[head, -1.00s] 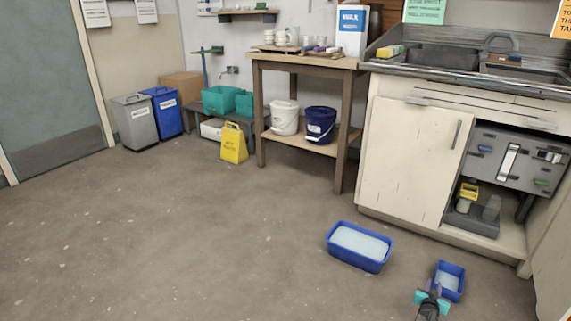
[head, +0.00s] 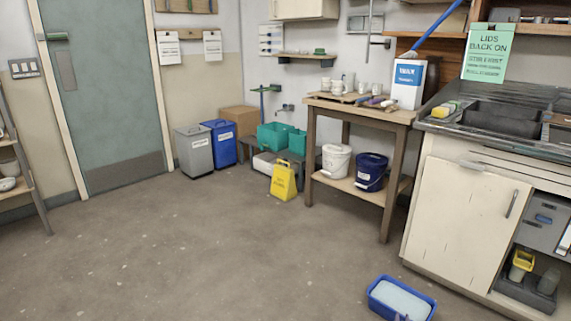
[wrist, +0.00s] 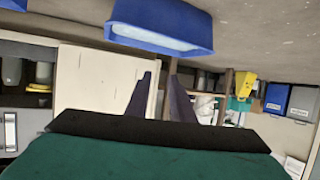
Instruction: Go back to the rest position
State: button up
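My gripper (wrist: 160,98) shows in the wrist view, with two dark fingers standing apart and nothing between them. Its fingertips point toward the pale cabinet and the work table, clear of any contact that I can see. In the head view the gripper is not clearly visible. A white bucket (head: 336,160) and a dark blue bucket (head: 371,171) stand upright on the lower shelf of the wooden work table (head: 362,112).
A blue tub with pale liquid (head: 401,299) stands on the floor at lower right; it shows upside down in the wrist view (wrist: 160,25). The sink cabinet (head: 465,215) stands at right. A yellow floor sign (head: 284,181) stands near the table. The middle floor is clear.

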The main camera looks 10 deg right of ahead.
jog(key=s+a+r+n+g+y+p, duration=0.1)
jog(key=s+a+r+g+y+p, duration=0.3)
jog(key=a, duration=0.8)
jog(key=s+a+r+n+t+p, duration=0.15)
jog(key=a+p, duration=0.45)
jog(key=a, duration=0.6)
jog(key=s+a+r+n+g+y+p, duration=0.25)
jog(key=a+p, duration=0.35)
jog(key=a, duration=0.5)
jog(key=s+a+r+g+p, duration=0.1)
jog(key=s+a+r+g, duration=0.2)
jog(key=s, duration=0.7)
jog(key=s+a+r+n+g+p, duration=0.1)
jog(key=s+a+g, duration=0.3)
jog(key=s, duration=0.7)
jog(key=s+a+r+g+p, duration=0.2)
jog(key=s+a+r+g, duration=0.1)
jog(key=s, duration=0.7)
jog(key=shift+s+a+r+g+y, duration=0.15)
jog(key=shift+s+r+g+y, duration=0.25)
jog(key=shift+r+g, duration=0.45)
jog(key=shift+o, duration=0.4)
jog(key=shift+f, duration=0.1)
